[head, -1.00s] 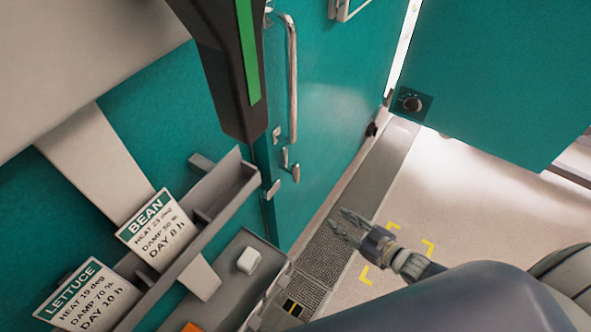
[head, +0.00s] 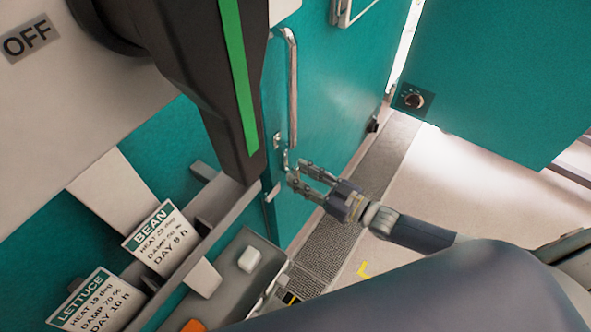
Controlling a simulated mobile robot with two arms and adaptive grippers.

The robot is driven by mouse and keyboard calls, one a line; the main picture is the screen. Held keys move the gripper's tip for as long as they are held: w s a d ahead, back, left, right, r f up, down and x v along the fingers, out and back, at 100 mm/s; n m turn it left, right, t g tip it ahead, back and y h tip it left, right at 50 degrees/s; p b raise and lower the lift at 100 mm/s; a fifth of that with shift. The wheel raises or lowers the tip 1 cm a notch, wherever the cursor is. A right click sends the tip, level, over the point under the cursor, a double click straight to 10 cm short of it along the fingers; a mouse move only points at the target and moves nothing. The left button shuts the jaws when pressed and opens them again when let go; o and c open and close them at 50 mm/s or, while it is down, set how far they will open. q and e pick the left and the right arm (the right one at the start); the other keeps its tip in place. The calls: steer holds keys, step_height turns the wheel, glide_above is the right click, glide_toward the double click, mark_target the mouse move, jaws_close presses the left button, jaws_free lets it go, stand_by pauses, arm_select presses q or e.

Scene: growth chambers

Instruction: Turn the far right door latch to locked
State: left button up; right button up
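The teal door (head: 345,85) in the middle has a long metal pull handle (head: 292,90). A small metal latch (head: 286,160) sits below the handle near the door's edge. My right gripper (head: 301,174) is at the latch, its two fingers apart and pointing left toward the door edge. The fingers partly cover the latch hardware, so I cannot tell whether they touch it or which way its lever points. My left gripper is not in view.
A large black part with a green stripe (head: 240,75) hangs left of the handle. Cards, BEAN (head: 160,238) and LETTUCE (head: 98,302), stand in a grey rack. A grey tray (head: 238,285) holds a white block (head: 249,259). Another teal panel with a dial (head: 413,98) is at right.

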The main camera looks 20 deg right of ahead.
mark_target(288, 167)
steer(key=shift+x, duration=0.9)
steer(key=shift+w+a, duration=0.1)
steer(key=shift+w, duration=0.1)
jaws_close()
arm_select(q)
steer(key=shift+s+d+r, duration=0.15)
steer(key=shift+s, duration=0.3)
